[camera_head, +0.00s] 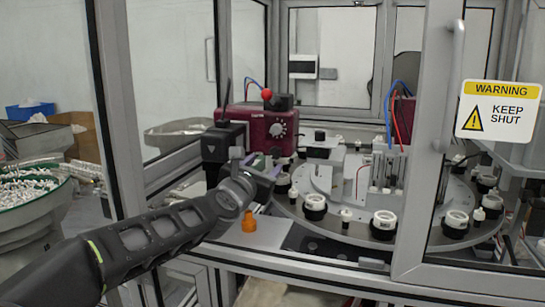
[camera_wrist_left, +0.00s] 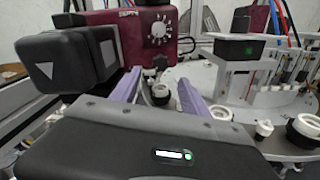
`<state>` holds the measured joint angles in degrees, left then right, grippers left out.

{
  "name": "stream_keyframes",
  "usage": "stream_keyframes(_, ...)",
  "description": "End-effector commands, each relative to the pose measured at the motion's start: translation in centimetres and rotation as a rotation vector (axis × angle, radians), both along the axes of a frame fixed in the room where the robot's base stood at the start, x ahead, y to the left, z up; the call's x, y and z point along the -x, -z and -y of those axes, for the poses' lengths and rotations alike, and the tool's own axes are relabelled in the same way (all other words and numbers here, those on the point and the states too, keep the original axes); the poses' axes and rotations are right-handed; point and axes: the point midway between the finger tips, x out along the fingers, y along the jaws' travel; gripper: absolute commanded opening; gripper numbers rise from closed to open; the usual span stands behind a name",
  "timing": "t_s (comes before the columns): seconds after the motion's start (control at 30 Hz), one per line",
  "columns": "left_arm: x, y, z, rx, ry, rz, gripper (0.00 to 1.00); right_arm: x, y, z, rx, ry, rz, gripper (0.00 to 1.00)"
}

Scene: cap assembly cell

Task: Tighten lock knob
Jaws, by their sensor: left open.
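My left gripper (camera_head: 262,168) reaches through the cell opening in the head view. In the left wrist view its two purple fingers (camera_wrist_left: 158,78) are spread, with nothing held between them. Beyond them is a maroon machine box (camera_head: 262,130) with a round white dial (camera_head: 277,130); both box (camera_wrist_left: 112,16) and dial (camera_wrist_left: 158,29) show in the wrist view. An orange knob-like part (camera_head: 249,222) stands on the ledge below the gripper, apart from it. I cannot tell which part is the lock knob. My right gripper is not in view.
A black block (camera_head: 222,143) stands close left of the gripper. A round table (camera_head: 335,228) with several black-and-white cap holders lies to the right. A frame post (camera_head: 425,190) and a door with a warning sign (camera_head: 500,109) bound the opening.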

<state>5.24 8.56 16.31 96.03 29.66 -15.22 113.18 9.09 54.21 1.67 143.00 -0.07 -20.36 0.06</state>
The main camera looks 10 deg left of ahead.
Motion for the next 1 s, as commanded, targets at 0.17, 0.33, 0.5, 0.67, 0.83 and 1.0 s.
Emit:
stream_keyframes(0.17, -1.7, -0.2, 0.2, 0.001, 0.001, -0.003, 0.53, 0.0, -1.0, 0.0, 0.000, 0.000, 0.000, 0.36)
stream_keyframes(0.33, -4.3, -0.3, 0.3, 0.002, 0.000, -0.002, 0.53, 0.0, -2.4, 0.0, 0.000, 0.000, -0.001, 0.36)
stream_keyframes(0.5, -6.6, -0.2, 0.4, 0.001, -0.001, -0.002, 0.53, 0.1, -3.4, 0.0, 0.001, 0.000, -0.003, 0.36)
stream_keyframes(0.67, -7.6, 0.0, 0.5, 0.000, 0.000, -0.001, 0.53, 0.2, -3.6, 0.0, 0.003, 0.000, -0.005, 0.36)
stream_keyframes(0.83, -7.6, 0.0, 0.5, 0.000, 0.000, 0.000, 0.53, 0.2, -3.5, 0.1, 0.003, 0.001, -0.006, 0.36)
stream_keyframes(1.0, -7.6, 0.0, 0.5, 0.000, 0.000, 0.000, 0.46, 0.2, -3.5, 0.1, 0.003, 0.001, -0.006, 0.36)
